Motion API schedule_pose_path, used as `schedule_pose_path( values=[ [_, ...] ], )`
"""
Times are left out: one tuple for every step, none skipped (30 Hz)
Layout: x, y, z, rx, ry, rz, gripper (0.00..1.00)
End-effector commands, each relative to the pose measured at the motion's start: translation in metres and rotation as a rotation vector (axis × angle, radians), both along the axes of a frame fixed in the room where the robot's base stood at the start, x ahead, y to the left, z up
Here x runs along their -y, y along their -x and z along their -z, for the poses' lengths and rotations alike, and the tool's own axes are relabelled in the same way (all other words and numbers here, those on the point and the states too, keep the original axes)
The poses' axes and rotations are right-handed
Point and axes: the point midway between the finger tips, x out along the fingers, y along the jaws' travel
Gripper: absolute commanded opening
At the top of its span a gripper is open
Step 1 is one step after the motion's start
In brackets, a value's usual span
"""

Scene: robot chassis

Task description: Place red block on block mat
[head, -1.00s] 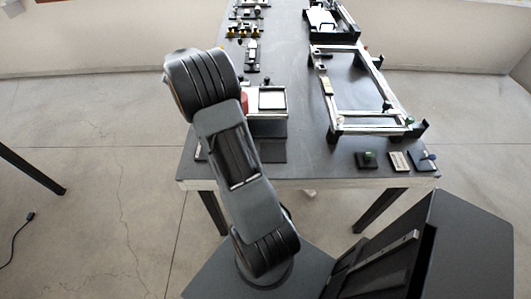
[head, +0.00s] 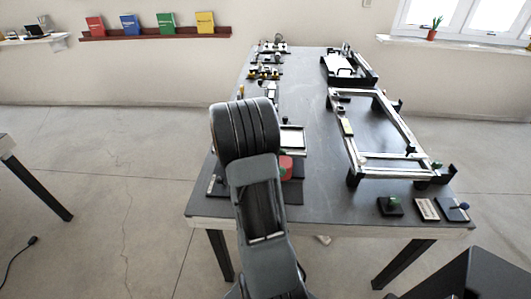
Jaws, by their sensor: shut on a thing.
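The red block (head: 286,167) shows just right of my arm, at the near left part of the table. Its left side is hidden by the arm. A flat dark mat (head: 293,192) lies below it in the picture, near the table's front left; it may be the block mat. I cannot tell whether the block touches the mat or is above it. My gripper is hidden behind my arm's upper link, so its fingers and its hold cannot be seen.
A white-framed tray (head: 292,137) stands just behind the block. A large metal frame (head: 362,158) fills the table's right side. The table's middle strip (head: 318,120) is clear.

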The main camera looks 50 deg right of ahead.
Motion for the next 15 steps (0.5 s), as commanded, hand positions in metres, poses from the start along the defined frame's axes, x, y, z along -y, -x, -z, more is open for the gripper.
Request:
schedule_pose_path(
  values=[
    [0.002,0.006,0.008,-0.002,0.001,0.001,0.13],
    [0.003,0.01,0.011,-0.004,0.0,0.001,0.13],
    [0.004,0.013,0.016,-0.002,0.001,0.002,0.13],
    [0.005,0.016,0.02,-0.001,0.001,0.001,0.13],
    [0.006,0.018,0.023,-0.003,0.001,0.001,0.13],
    [0.006,0.021,0.026,-0.002,0.002,0.0,0.13],
    [0.007,0.023,0.028,-0.002,0.001,0.0,0.13],
    [0.008,0.024,0.03,-0.001,0.002,0.0,0.13],
    [0.008,0.026,0.032,-0.001,0.003,0.001,0.13],
    [0.009,0.027,0.034,-0.001,0.003,0.001,0.13],
    [0.009,0.028,0.035,-0.002,0.002,0.0,0.13],
    [0.009,0.028,0.036,-0.001,0.002,0.0,0.13],
    [0.009,0.029,0.036,-0.001,0.002,0.0,0.13],
    [0.009,0.029,0.036,-0.001,0.002,0.0,0.13],
    [0.009,0.029,0.037,-0.001,0.002,0.0,0.13]
  ],
)
